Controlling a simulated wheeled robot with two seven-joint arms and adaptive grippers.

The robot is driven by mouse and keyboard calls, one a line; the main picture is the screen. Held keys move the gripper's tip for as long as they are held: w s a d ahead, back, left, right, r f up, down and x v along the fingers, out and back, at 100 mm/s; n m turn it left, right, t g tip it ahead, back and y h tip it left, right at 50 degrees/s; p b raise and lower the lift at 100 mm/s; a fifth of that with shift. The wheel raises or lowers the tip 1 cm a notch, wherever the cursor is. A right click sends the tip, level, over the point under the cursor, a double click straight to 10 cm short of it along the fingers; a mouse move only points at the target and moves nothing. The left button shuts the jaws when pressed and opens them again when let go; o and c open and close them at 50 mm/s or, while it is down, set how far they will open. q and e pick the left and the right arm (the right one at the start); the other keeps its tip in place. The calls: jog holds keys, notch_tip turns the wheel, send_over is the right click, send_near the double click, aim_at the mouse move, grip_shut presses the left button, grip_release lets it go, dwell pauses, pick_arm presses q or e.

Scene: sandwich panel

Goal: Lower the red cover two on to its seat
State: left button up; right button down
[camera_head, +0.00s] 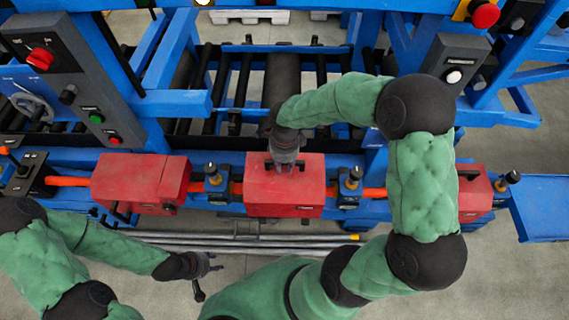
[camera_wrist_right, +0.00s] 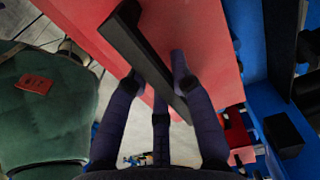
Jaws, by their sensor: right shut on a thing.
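The middle red cover (camera_head: 262,190), which I take as cover two, is a box with a black bar handle on top, between two black posts on the blue rail. My right gripper (camera_head: 286,165) reaches down onto it from above. In the right wrist view my right gripper (camera_wrist_right: 162,85) has dark fingers on both sides of the black handle (camera_wrist_right: 150,55) and is shut on it; the red cover top (camera_wrist_right: 205,30) lies beyond. The cover looks level; whether it touches its seat below is hidden. My left gripper (camera_head: 207,275) hangs empty at lower left, its fingers apart.
Another red cover (camera_head: 125,182) sits at left, and a third (camera_head: 473,195) at right is partly behind my right arm. Control panels (camera_head: 75,75) stand at the back left.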

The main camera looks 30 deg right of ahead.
aim_at(285, 171)
jog(key=shift+w+f+b, duration=0.1)
jog(key=shift+f+b, duration=1.2)
jog(key=shift+f, duration=0.05)
jog(key=shift+f+b, duration=0.3)
jog(key=shift+b, duration=0.05)
dwell(0.4)
jog(key=shift+f, duration=0.2)
dwell(0.6)
jog(key=c, duration=1)
grip_release()
notch_tip(285, 171, up, 12)
jog(key=shift+r, duration=0.1)
